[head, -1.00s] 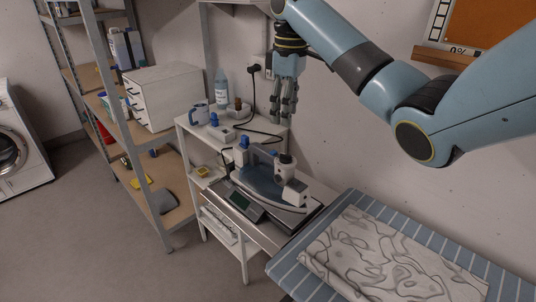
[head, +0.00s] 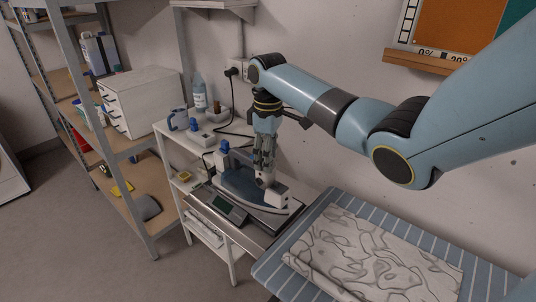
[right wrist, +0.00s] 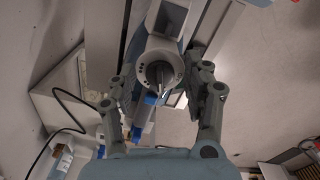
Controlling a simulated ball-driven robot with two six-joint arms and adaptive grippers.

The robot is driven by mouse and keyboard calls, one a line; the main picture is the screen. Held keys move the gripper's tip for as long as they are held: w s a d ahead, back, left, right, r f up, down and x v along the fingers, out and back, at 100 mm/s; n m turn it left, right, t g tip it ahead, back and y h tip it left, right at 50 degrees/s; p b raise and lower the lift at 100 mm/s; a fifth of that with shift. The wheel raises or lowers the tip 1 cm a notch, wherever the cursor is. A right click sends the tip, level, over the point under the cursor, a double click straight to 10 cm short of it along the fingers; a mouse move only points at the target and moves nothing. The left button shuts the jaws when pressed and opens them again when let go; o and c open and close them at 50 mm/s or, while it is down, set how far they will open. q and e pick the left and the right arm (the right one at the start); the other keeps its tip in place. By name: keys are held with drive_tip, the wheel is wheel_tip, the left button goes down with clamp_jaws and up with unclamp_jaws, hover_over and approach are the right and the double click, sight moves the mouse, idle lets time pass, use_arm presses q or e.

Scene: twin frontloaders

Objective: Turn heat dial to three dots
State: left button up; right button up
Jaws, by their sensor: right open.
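The iron (head: 240,185), grey-blue and white, rests on a metal stand at the end of the ironing board. My right gripper (head: 264,172) is open and points down over the dial. In the right wrist view the gripper's fingers (right wrist: 160,84) stand at either side of the dial with a visible gap. In the head view the fingers partly hide the dial. My left gripper is not in view.
The striped ironing board (head: 285,262) carries a patterned cloth (head: 375,255) at the right. A white shelf unit (head: 170,130) behind holds a bottle (head: 199,95), a blue mug (head: 179,121) and a black cord. A metal shelf (head: 143,222) stands left; the wall is close behind.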

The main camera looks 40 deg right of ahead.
clamp_jaws()
drive_tip(key=shift+m, duration=0.3)
drive_tip(key=m, duration=0.4)
drive_tip(key=shift+a+m, duration=0.1)
drive_tip(key=shift+m, duration=0.3)
drive_tip(key=m, duration=0.5)
drive_tip(key=shift+w+a, duration=0.1)
drive_tip(key=shift+a, duration=0.05)
drive_tip(key=m, duration=0.5)
drive_tip(key=shift+w+a+m, duration=0.1)
drive_tip(key=shift+m, duration=0.3)
drive_tip(key=m, duration=0.5)
drive_tip(key=shift+w, duration=0.15)
drive_tip(key=shift+a+m, duration=0.1)
drive_tip(key=shift+m, duration=0.3)
